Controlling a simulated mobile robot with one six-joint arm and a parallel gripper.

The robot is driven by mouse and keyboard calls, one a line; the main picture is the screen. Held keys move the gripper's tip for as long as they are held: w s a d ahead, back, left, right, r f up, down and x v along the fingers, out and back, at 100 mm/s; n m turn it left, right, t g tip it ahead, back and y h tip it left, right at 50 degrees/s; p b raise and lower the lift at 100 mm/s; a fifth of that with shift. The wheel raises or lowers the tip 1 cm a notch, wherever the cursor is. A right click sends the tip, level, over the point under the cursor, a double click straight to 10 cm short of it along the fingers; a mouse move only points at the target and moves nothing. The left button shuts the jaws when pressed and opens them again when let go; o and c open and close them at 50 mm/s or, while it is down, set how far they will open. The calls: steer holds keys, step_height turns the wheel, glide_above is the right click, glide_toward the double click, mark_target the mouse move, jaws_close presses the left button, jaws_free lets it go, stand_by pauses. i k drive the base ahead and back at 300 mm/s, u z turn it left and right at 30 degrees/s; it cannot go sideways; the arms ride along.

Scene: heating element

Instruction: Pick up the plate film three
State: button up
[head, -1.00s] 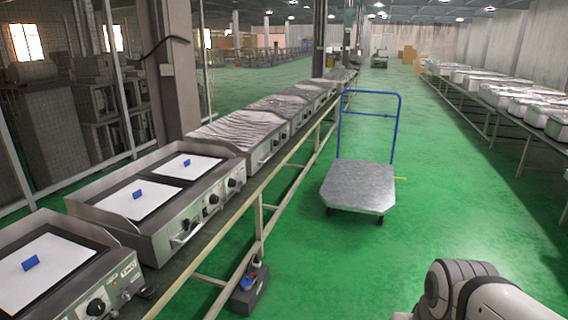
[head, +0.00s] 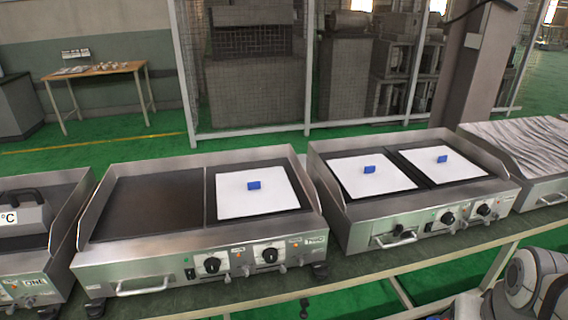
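Three white plate films with blue tabs lie flat on the griddles. One film (head: 265,202) lies on the right half of the middle griddle (head: 150,205), whose front label seems to read TWO. Two more films, a left one (head: 372,185) and a right one (head: 447,173), lie side by side on the griddle to its right (head: 365,225). I cannot read which film is number three. Part of my arm shows at the lower right, in front of the bench. My gripper is not visible.
A griddle (head: 25,270) labelled ONE stands at the far left with a dark-handled block (head: 22,218) on it. A wrapped griddle (head: 530,150) stands at the right. The griddles stand on a long bench with a rail (head: 385,272). A wooden table (head: 95,72) stands behind, left.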

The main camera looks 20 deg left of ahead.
mark_target(260, 191)
steer(key=u, duration=0.75)
steer(key=i, duration=1.2)
steer(key=u, duration=0.5)
